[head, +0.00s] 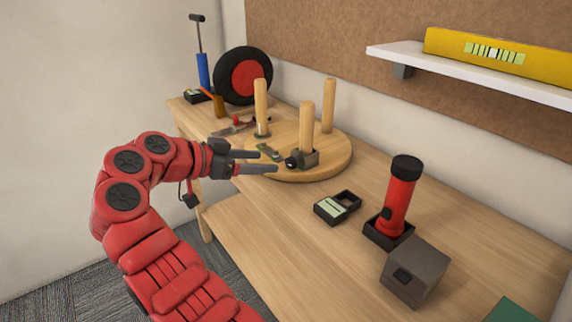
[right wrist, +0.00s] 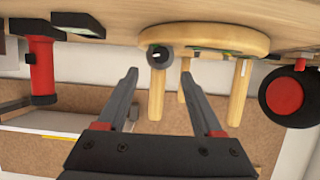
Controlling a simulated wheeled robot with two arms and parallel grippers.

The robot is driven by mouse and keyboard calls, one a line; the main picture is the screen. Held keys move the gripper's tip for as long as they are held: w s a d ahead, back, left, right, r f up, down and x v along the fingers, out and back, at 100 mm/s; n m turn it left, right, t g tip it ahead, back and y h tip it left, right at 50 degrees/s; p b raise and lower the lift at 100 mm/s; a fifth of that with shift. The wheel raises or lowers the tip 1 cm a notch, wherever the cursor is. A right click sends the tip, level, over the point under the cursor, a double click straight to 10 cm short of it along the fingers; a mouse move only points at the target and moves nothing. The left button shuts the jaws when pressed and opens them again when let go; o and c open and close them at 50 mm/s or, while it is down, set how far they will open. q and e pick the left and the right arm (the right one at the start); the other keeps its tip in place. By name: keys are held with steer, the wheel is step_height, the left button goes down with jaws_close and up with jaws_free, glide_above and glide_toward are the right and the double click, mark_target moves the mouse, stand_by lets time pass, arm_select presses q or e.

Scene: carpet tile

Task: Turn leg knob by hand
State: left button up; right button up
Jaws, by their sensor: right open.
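A round wooden top (head: 335,160) lies on the workbench with three wooden legs standing up from it. The nearest leg (head: 307,125) sits in a dark bracket at its foot, with a dark round knob (head: 293,161) on its left side. My right gripper (head: 267,161) is open and empty, just left of the knob, its fingers pointing toward it. In the right wrist view, which is upside down, the knob (right wrist: 160,56) appears ahead between the fingertips (right wrist: 160,75); contact is not visible. My left gripper is out of view.
A red flashlight (head: 400,195), a grey box (head: 416,272) and a small black device (head: 338,206) stand right of the wooden top. A black-and-red wheel (head: 243,76) and a blue pump (head: 203,70) are at the back left. A shelf (head: 470,72) is on the wall.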

mark_target(288, 162)
steer(key=x, duration=0.8)
steer(key=shift+w+d+f+b, duration=0.1)
steer(key=shift+b, duration=0.25)
jaws_close()
